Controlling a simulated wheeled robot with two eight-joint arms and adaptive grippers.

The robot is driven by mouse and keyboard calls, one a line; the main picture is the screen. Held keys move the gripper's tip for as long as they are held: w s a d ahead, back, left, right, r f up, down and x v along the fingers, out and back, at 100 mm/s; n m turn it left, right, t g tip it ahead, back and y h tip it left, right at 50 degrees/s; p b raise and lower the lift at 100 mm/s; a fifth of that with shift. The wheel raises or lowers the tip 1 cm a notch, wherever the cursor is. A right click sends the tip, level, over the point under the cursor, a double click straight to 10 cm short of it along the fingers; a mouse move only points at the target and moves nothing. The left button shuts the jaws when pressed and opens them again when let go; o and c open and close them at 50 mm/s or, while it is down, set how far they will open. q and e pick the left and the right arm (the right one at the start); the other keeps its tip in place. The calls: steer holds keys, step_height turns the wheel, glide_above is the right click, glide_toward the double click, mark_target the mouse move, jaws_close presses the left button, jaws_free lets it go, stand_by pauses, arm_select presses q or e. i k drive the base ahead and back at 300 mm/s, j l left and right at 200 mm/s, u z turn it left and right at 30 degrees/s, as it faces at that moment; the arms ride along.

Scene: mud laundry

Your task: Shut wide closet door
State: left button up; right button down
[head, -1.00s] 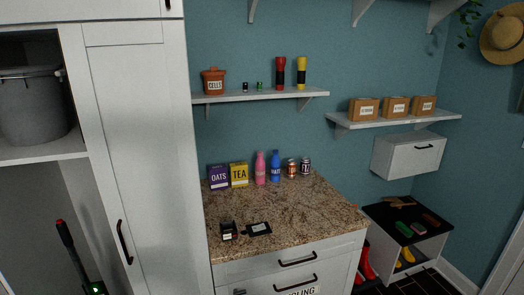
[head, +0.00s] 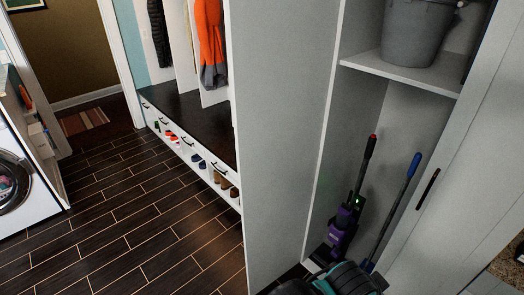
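The wide closet stands open at the right of the head view, with its shelf (head: 400,72) and inside showing. A tall plain grey-white panel (head: 275,130) stands out at the left of the opening. It appears to be the wide door, swung open and seen on its inner face; no handle shows on it. A narrower white door (head: 455,170) with a black handle (head: 428,188) is at the right of the opening and looks shut.
A grey bucket (head: 415,35) sits on the shelf. A bench (head: 190,125) is left of the panel. Dark floor (head: 140,220) is clear.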

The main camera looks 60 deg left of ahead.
mark_target(281, 52)
steer(key=k+j, duration=0.15)
steer(key=j, duration=0.25)
steer(key=k+j, duration=0.1)
steer(key=j, duration=0.25)
steer(key=k+j, duration=0.15)
steer(key=j, duration=0.25)
steer(key=k+j, duration=0.1)
steer(key=j, duration=0.3)
steer(key=k+j, duration=0.15)
steer(key=j, duration=0.2)
steer(key=k+j, duration=0.1)
steer(key=j, duration=0.3)
steer(key=i+j, duration=0.15)
steer(key=j, duration=0.25)
steer(key=i+j, duration=0.1)
steer(key=j, duration=0.35)
steer(key=i+j, duration=0.15)
steer(key=j, duration=0.25)
steer(key=l+u, duration=0.3)
steer(key=u, duration=0.25)
steer(key=k+l, duration=0.05)
